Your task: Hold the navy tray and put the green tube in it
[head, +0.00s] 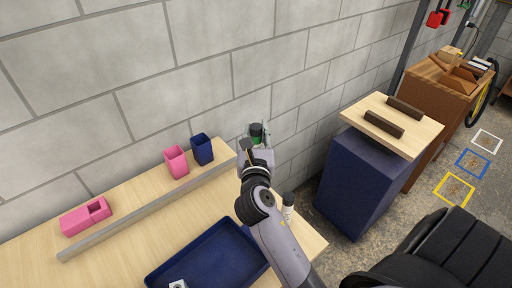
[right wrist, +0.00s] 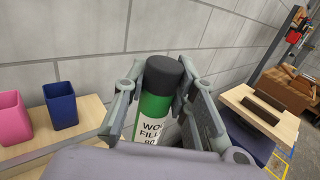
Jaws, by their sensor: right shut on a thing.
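The navy tray (head: 218,258) lies on the wooden table at the bottom of the head view, partly cut off by the frame edge. My right gripper (head: 256,136) is shut on the green tube (head: 257,130), above the far right part of the table near the wall. In the right wrist view the green tube (right wrist: 156,100) stands roughly upright between the fingers, with a dark cap on top and a white label; its lower end is hidden. My left gripper is not in view.
A pink cup (head: 176,162) and a navy cup (head: 202,149) stand behind a grey rail (head: 150,212), with a pink box (head: 86,216) to the left. A white bottle (head: 288,207) stands beside my right arm. A navy cabinet (head: 365,185) with a board on top stands right.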

